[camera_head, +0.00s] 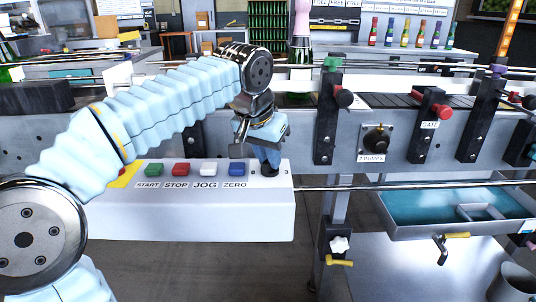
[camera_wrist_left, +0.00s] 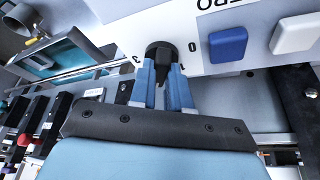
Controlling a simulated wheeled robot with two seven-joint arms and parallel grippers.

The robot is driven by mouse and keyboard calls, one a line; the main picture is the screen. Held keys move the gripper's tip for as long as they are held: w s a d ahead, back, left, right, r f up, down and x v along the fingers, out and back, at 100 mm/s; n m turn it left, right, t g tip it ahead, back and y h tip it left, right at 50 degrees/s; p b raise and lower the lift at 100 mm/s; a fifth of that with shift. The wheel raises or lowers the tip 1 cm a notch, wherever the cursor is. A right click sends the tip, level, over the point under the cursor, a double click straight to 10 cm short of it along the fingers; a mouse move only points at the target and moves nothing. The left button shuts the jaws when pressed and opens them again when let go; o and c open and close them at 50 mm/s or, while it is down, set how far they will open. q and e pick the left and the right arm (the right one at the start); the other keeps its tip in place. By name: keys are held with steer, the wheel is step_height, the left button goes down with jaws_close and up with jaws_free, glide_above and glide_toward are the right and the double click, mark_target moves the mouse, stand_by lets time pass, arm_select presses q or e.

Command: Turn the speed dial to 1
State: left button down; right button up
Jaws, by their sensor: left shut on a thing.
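The speed dial (camera_wrist_left: 158,50) is a black knob on a white panel, with the printed marks 0, 1 and 3 showing around it in the left wrist view. Its narrow grip part lies between the blue fingers of my left gripper (camera_wrist_left: 163,82), which is shut on it. The exact mark the dial points to is hard to tell. In the head view my left gripper (camera_head: 266,158) reaches down to the right end of the white control box (camera_head: 200,215), hiding most of the dial. My right gripper is out of view.
Left of the dial on the box are a blue ZERO button (camera_head: 236,169), a white JOG button (camera_head: 208,169), a red STOP button (camera_head: 180,169) and a green START button (camera_head: 153,169). A conveyor (camera_head: 420,105) runs behind. A teal-lined tray (camera_head: 450,205) stands at right.

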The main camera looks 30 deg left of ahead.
arm_select(q)
steer(key=n+y, duration=0.1)
steer(key=n, duration=0.2)
steer(key=n+g+y+p, duration=0.1)
steer(key=n, duration=0.2)
steer(key=shift+d, duration=0.2)
steer(key=n+y, duration=0.1)
steer(key=n, duration=0.2)
steer(key=n+g+y, duration=0.1)
steer(key=n, duration=0.1)
steer(key=shift+w+d+n, duration=0.1)
steer(key=shift+w+n, duration=0.05)
steer(key=shift+n, duration=0.25)
steer(key=shift+g, duration=0.3)
steer(key=c, duration=1.1)
jaws_free()
